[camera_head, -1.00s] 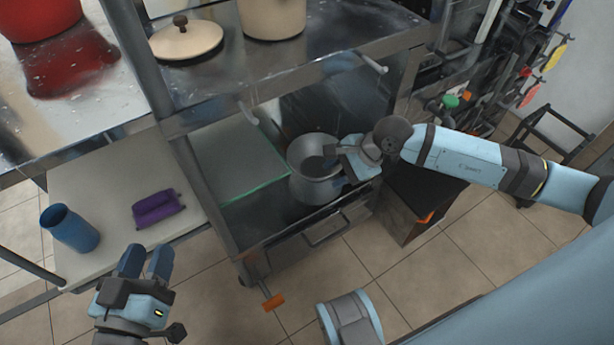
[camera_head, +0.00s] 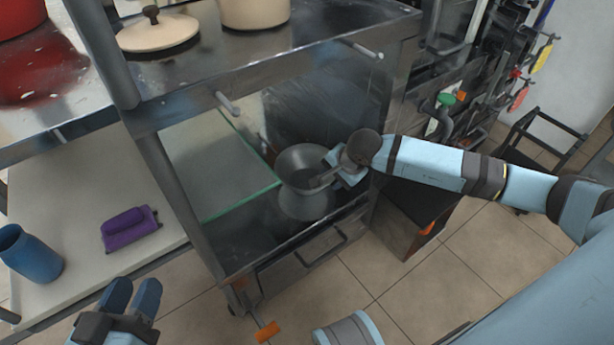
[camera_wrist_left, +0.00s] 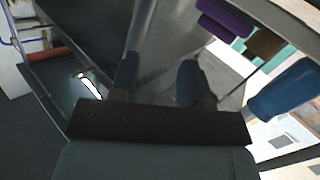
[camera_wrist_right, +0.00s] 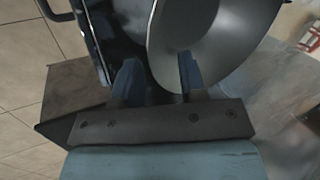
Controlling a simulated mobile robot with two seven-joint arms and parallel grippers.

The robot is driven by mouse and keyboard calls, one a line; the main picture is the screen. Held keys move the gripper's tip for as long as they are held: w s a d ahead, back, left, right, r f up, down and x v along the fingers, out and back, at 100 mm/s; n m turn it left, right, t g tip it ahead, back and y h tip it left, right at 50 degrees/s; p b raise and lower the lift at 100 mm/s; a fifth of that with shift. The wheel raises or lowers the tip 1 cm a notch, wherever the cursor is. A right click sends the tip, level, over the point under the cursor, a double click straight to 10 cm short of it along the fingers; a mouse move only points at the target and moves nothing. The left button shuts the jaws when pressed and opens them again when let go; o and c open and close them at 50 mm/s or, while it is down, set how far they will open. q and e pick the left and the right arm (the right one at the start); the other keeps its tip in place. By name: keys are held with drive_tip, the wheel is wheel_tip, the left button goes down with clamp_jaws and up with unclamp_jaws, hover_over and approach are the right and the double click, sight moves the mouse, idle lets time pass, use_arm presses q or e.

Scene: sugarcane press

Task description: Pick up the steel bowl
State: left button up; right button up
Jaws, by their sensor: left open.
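My right gripper (camera_head: 338,166) is at the bowl's right side. In the right wrist view, the bowl (camera_wrist_right: 215,40) fills the upper middle, and its rim passes between the spread fingers of the right gripper (camera_wrist_right: 158,78). The fingers look apart. My left gripper (camera_head: 132,298) is open and empty at the lower left, far from the bowl; it also shows in the left wrist view (camera_wrist_left: 156,80).
A glass panel (camera_head: 215,165) stands left of the bowl. The stand's upper shelf (camera_head: 200,75) is above, with a cream lid (camera_head: 157,32) and pot (camera_head: 254,10). A purple object (camera_head: 130,229) and a blue cup (camera_head: 28,253) are on a white surface at left.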

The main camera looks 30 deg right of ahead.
drive_tip(key=b+x, duration=0.2)
drive_tip(key=x, duration=0.2)
drive_tip(key=shift+w+d+f, duration=0.1)
drive_tip(key=shift+d, duration=0.05)
drive_tip(key=shift+w+f, duration=0.2)
drive_tip(key=shift+f, duration=0.1)
drive_tip(key=shift+r, duration=0.1)
clamp_jaws()
use_arm(q)
drive_tip(key=shift+w+a+m+t, duration=0.4)
drive_tip(key=shift+w+m+t, duration=0.1)
drive_tip(key=shift+w+m, duration=0.25)
drive_tip(key=shift+s, duration=0.1)
